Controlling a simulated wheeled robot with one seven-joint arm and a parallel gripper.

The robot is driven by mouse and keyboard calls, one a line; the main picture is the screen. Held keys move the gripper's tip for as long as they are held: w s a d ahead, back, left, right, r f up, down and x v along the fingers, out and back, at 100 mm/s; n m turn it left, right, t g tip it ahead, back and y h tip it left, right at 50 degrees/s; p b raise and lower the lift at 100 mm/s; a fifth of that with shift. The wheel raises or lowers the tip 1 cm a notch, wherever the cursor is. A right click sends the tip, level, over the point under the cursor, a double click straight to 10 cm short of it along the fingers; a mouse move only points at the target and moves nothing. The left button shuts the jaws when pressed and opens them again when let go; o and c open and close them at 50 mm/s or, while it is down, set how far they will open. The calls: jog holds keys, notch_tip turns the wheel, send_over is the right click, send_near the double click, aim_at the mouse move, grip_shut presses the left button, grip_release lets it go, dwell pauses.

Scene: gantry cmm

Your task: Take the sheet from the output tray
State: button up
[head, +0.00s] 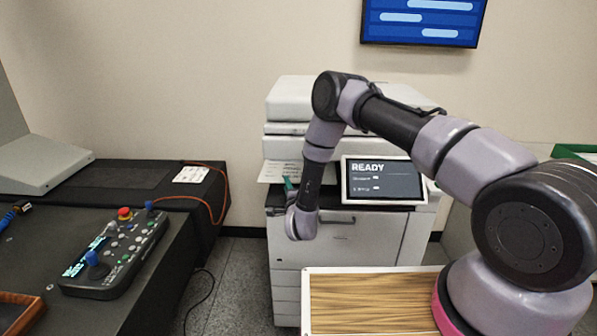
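A white copier (340,246) stands against the back wall. A pale sheet with faint print (270,173) shows in its output slot, on the left side below the scanner unit. Its right part is hidden behind my arm. My gripper (289,184) is small in view and largely hidden behind my wrist; a teal part of it shows at the sheet's right edge. I cannot tell whether it touches the sheet or whether its fingers are open or shut.
The copier's screen (383,181) reads READY, just right of my wrist. A dark bench (150,270) with a control box (117,254) and an orange cable stands at left. A wood-topped surface (370,303) lies in front. Floor between bench and copier is mostly clear, with a black cable.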

grip_shut()
dwell(1.2)
